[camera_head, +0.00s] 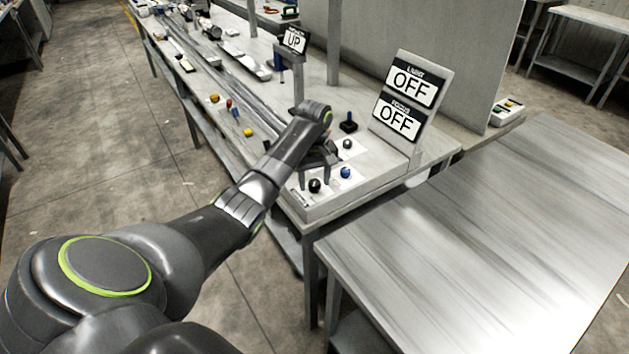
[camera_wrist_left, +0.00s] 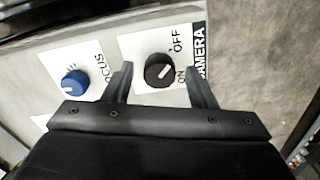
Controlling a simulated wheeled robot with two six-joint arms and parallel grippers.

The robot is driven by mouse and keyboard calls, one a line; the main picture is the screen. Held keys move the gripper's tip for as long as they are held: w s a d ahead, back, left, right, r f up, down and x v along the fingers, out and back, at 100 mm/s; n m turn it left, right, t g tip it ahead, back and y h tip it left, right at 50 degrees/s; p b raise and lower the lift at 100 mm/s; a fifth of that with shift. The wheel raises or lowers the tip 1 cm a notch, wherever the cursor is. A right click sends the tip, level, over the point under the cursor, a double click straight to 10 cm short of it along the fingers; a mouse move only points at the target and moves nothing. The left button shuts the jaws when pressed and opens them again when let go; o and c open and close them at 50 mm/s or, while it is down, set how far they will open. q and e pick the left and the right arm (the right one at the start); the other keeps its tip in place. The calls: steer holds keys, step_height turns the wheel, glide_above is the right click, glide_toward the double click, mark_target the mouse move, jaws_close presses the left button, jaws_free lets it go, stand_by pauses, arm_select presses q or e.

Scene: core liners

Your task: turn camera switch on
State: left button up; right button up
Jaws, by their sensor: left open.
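The camera switch is a black round knob (camera_wrist_left: 158,71) with a white pointer mark, on a white plate labelled OFF, ON and CAMERA. The mark lies slanted; which label it points to I cannot tell surely. In the head view the black knob (camera_head: 314,186) sits at the panel's near end. My left gripper (camera_head: 315,176) points down over it, open. In the left wrist view its fingers (camera_wrist_left: 159,78) stand either side of the knob with gaps; whether they touch it is not clear. My right gripper is out of view.
A blue knob (camera_wrist_left: 74,83) labelled FOCUS is beside the switch. Farther along are a grey knob (camera_head: 347,144) and a black joystick (camera_head: 348,123). A stand with two OFF signs (camera_head: 397,115) rises behind. An UP sign (camera_head: 293,40) stands farther off. A bare metal table (camera_head: 490,240) is right.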

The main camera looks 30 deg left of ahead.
arm_select(q)
steer(key=shift+f, duration=0.3)
steer(key=c, duration=1)
steer(key=shift+r, duration=0.1)
